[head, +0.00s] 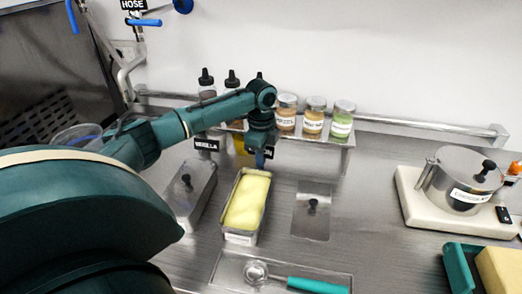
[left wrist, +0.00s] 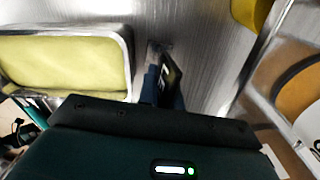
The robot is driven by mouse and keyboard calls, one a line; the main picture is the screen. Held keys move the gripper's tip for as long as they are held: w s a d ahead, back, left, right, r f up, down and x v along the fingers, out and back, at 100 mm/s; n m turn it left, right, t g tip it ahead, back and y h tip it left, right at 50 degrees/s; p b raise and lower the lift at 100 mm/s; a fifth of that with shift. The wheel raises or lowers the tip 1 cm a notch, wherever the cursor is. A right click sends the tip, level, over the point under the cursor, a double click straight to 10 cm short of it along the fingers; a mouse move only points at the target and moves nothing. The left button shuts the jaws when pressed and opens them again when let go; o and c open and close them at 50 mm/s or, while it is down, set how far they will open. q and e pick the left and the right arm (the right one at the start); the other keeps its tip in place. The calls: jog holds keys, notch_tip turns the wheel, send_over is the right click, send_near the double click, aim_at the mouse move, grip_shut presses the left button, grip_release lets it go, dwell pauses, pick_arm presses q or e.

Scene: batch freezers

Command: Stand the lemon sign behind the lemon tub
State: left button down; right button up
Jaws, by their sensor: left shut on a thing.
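The lemon tub (head: 230,239) is a long steel tub of pale yellow ice cream in the middle of the counter. It also shows at the left of the left wrist view (left wrist: 131,65). My left gripper (head: 260,160) is just behind the tub's far end, low over the counter. It is shut on the lemon sign (head: 268,153), a small black plate with white letters, partly hidden by the gripper. In the left wrist view the sign (left wrist: 172,70) stands edge-on between the fingers (left wrist: 158,84), beside the tub. I cannot tell whether its foot touches the counter. My right gripper is out of view.
A vanilla sign (head: 206,144) stands behind a lidded tub (head: 190,195) on the left. A shelf (head: 343,160) with jars (head: 315,118) and bottles is close behind my gripper. A lidded well (head: 312,212) is on the right. A scoop (head: 310,284) lies in front. A pot (head: 462,180) stands far right.

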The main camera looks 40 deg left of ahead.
pick_arm(q)
jog(key=shift+f, duration=0.35)
jog(key=c, duration=1.5)
grip_release()
jog(key=shift+o, duration=0.6)
jog(key=o, duration=0.5)
jog(key=shift+c, duration=0.2)
jog(key=shift+r, duration=4.5)
